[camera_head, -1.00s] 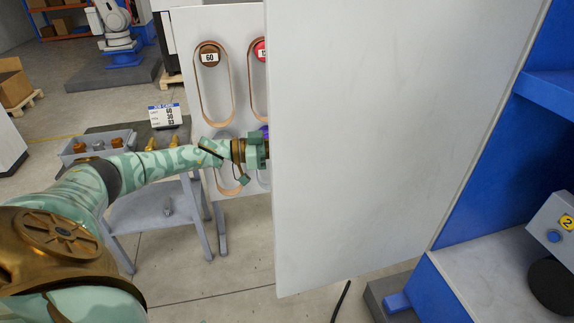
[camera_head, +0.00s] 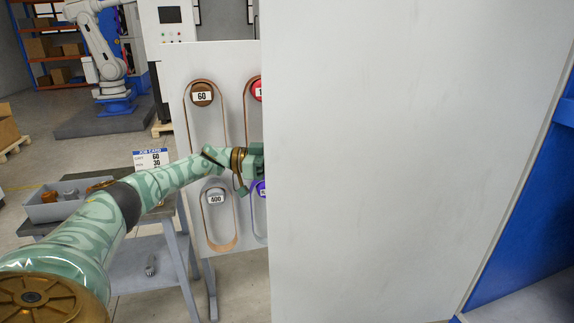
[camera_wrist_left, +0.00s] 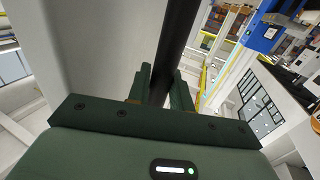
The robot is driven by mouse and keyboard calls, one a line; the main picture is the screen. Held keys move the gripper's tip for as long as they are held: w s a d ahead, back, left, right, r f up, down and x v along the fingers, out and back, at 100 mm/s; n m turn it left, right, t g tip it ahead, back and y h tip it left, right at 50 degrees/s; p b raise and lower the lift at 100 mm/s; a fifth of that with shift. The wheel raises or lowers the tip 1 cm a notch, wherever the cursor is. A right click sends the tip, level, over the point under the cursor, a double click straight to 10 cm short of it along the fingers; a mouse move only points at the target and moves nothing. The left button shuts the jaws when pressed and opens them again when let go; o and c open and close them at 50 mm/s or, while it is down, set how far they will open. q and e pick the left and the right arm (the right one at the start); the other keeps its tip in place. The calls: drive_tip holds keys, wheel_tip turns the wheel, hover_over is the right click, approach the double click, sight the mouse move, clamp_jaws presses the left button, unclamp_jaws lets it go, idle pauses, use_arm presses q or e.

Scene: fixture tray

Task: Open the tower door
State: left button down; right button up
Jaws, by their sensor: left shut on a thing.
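The tower door (camera_head: 400,150) is a large light-grey panel filling the middle and right of the head view. It hides the end of my left gripper (camera_head: 255,160), which reaches behind the door's left edge. In the left wrist view my left gripper (camera_wrist_left: 163,88) is shut around a long dark bar (camera_wrist_left: 178,40), which looks like the door handle. A pale panel (camera_wrist_left: 105,40) beside the bar appears to be the door's face. The blue tower frame (camera_head: 535,215) shows right of the door. My right gripper is in neither view.
A grey board with looped belts (camera_head: 205,140) stands behind my left arm. A small table (camera_head: 140,265) with a grey bin (camera_head: 62,208) and a job card (camera_head: 151,162) stands left of it. A white robot arm (camera_head: 103,50) is farther back.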

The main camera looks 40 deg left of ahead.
use_arm(q)
drive_tip(key=shift+d+f, duration=0.15)
drive_tip(key=shift+f, duration=0.05)
drive_tip(key=c, duration=1.4)
unclamp_jaws()
drive_tip(key=shift+o, duration=0.5)
drive_tip(key=shift+w+d, duration=0.15)
drive_tip(key=shift+w, duration=0.05)
drive_tip(key=b+v, duration=0.5)
drive_tip(key=v, duration=1.1)
drive_tip(key=shift+a+r, duration=0.15)
drive_tip(key=shift+a, duration=0.05)
